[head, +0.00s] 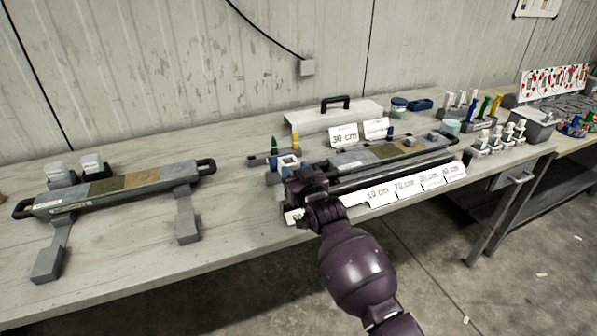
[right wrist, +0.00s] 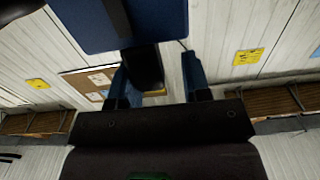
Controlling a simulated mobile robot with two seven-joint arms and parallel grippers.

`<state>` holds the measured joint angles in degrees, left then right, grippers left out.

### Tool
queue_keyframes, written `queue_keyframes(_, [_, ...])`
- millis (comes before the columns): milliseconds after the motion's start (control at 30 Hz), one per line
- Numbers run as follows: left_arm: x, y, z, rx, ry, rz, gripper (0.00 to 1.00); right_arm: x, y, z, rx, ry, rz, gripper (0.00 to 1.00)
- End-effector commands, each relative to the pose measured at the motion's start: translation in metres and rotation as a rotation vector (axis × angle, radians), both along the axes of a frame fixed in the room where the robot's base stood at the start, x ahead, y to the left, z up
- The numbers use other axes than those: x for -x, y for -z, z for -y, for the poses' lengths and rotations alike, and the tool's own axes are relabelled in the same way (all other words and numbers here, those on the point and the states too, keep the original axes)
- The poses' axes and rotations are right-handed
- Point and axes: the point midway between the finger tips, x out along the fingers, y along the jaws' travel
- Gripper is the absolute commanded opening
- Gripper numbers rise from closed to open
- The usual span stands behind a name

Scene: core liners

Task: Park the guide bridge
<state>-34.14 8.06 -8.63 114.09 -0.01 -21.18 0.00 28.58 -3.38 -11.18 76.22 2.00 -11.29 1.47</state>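My right gripper (head: 303,186) is at the near left end of the right-hand core liner rack (head: 345,188). A small blue and white piece (head: 288,163), which may be the guide bridge, stands just beyond it. In the right wrist view, a large blue block (right wrist: 120,25) with a black stem (right wrist: 143,68) reaches between my two blue fingers (right wrist: 157,78). The stem lies close to the left finger, and a gap shows at the right finger, so the gripper looks open around it. My left gripper is out of view.
A second liner rack (head: 120,187) with grey feet stands at the left. A white cover with a black handle (head: 335,113) is behind the right-hand rack. White length cards (head: 405,188) line its front. Several small pieces (head: 485,105) stand farther right. Bare bench (head: 240,215) lies between the racks.

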Motion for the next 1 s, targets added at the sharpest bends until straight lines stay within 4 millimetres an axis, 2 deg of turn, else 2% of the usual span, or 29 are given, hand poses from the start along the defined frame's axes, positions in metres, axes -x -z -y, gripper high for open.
queue_keyframes(300, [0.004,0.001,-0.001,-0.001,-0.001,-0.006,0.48,0.0,0.0,0.002,0.001,0.003,0.0,0.51])
queue_keyframes(467, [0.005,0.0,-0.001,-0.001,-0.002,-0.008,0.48,0.007,-0.001,0.005,0.001,0.003,0.001,0.51])
queue_keyframes(1000, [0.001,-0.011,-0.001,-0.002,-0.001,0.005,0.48,0.083,0.0,0.032,0.0,0.002,0.0,0.51])
